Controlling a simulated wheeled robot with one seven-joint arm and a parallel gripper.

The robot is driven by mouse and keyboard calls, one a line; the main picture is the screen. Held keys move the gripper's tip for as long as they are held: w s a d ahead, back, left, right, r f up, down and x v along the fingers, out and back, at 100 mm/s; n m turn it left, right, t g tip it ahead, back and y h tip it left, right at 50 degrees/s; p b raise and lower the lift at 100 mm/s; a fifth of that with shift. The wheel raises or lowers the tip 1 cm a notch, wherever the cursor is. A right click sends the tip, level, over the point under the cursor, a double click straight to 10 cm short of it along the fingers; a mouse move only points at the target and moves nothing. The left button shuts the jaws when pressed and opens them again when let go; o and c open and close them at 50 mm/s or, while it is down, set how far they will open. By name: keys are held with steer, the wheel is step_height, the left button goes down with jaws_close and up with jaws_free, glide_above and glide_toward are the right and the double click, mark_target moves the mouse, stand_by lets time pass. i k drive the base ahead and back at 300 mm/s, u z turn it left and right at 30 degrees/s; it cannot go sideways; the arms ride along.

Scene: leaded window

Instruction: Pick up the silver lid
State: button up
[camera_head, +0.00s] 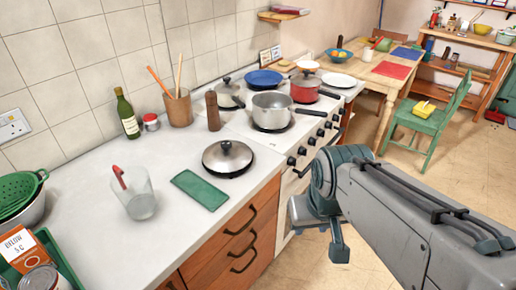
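A domed silver lid (226,153) with a dark knob is on the pale worktop, left of the cooker and near the front edge. A dark round edge shows beneath it; I cannot tell whether this is its rim or a pan under it. My gripper (319,228) hangs in front of the counter and cooker, to the right of the lid and well apart from it. Its fingers are small and partly hidden by my arm, so their opening is unclear. I see nothing held in it. A second, smaller lid covers a pot (228,95) at the cooker's back left.
A green cloth (200,189) lies just in front of the lid, and a clear jug (137,194) stands to its left. A wooden mill (213,111) stands behind it. A steel saucepan (272,110) and red pot (305,88) are on the cooker (263,139).

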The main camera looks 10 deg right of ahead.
mark_target(229, 156)
steer(key=z, duration=0.75)
steer(key=k, duration=1)
steer(key=z, duration=0.55)
steer(key=i, duration=0.95)
steer(key=u, duration=1.3)
steer(key=i, duration=1)
steer(key=u, duration=0.9)
